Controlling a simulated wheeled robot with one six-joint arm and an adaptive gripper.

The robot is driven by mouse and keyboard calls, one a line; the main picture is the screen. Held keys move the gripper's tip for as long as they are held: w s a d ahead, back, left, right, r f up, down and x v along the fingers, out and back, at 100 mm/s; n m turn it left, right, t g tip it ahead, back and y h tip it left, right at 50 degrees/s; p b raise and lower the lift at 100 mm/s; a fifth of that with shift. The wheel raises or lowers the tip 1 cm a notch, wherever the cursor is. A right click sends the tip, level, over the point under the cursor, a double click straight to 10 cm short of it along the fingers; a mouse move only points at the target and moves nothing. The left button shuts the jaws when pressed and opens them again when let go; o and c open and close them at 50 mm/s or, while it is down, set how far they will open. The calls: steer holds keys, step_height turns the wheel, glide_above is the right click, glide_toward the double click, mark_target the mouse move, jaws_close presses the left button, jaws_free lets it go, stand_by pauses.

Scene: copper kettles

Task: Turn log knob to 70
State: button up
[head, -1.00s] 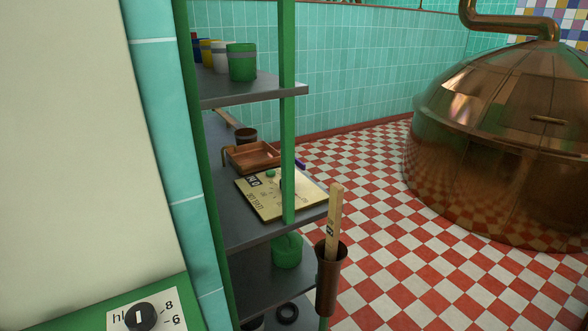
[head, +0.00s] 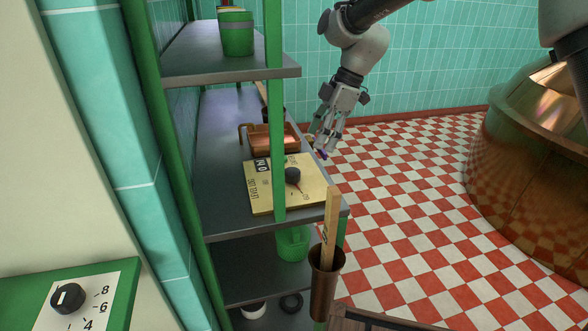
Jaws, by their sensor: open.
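A cream board (head: 262,198) with dark print, too small to read surely, lies on the middle shelf. A dark round knob (head: 292,175) sits on it, just right of the green post; its setting is not legible. Another black knob (head: 67,298) with a white pointer mark is on a white dial plate at lower left, with 8, 6 and 4 showing. I cannot tell from the lettering which is the log knob. My gripper (head: 321,143) is open and points down beyond the shelf's right edge, apart from both knobs.
A copper tray (head: 270,139) lies behind the board. The green shelf post (head: 277,120) stands in front of it. A brown holder (head: 325,280) with a wooden stick is at the shelf's front corner. A copper kettle (head: 535,170) stands right; checkered floor between is clear.

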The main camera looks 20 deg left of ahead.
steer(key=n, duration=0.2)
glide_above(293, 170)
steer(key=w+d, duration=0.2)
step_height(293, 170, down, 4)
steer(key=shift+g, duration=0.3)
steer(key=x, duration=0.6)
steer(key=shift+s+f, duration=0.35)
